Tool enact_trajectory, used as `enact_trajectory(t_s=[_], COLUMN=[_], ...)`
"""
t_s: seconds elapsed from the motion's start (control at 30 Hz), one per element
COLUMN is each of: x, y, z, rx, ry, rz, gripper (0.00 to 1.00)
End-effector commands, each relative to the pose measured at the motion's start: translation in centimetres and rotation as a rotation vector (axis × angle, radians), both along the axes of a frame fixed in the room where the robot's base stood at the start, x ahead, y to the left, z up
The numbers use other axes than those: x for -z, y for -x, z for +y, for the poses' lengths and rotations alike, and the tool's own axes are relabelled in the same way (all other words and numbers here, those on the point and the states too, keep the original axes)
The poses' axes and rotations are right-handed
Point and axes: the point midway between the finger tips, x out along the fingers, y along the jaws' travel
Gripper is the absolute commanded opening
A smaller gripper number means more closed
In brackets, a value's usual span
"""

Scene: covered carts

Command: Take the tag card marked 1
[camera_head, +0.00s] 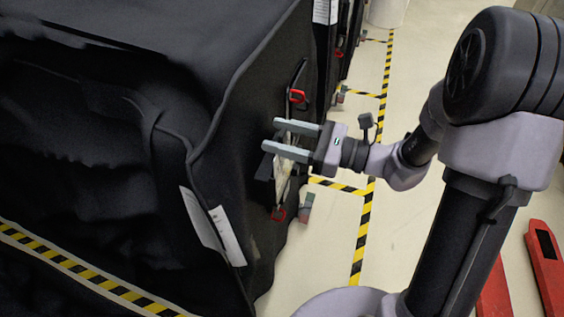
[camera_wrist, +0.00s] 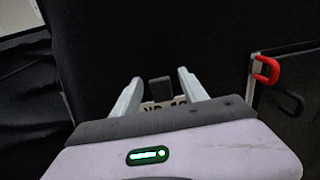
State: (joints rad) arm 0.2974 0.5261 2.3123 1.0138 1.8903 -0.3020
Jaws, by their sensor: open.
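My gripper (camera_head: 272,134) is open, with two pale parallel fingers pointing left at the side of a black covered cart (camera_head: 225,130). A pale card-like piece (camera_head: 283,172) shows on that side just below the fingers, partly hidden by them. No number 1 can be read on it. In the wrist view, the open gripper (camera_wrist: 160,76) has a small dark block (camera_wrist: 160,90) between its fingers. Below the block is a pale strip with dark letters (camera_wrist: 165,105), mostly hidden by my gripper body. Whether the fingers touch anything cannot be told.
Red clips sit on the cart side, above (camera_head: 296,96) and below (camera_head: 278,213) the gripper. White sheets (camera_head: 229,235) hang at the cart's near corner. More covered carts stand behind. Pale floor (camera_head: 400,235) with yellow-black tape is open to the right, with red forks (camera_head: 545,265) beyond my arm.

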Motion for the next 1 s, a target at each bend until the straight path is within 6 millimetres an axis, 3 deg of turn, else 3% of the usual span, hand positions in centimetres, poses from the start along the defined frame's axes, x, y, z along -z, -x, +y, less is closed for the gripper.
enact_trajectory(t_s=[0.17, 0.43, 0.83, 1.0], x=[-0.1, -0.1, -0.2, -2.3], y=[0.0, 0.0, 0.0, 0.0], z=[0.0, 0.0, 0.0, 0.0], rx=[0.001, 0.001, 0.0, 0.0], ry=[0.0, 0.0, 0.001, 0.002], rz=[0.0, -0.001, -0.001, -0.002], gripper=[0.51, 0.0, 0.0, 0.0])
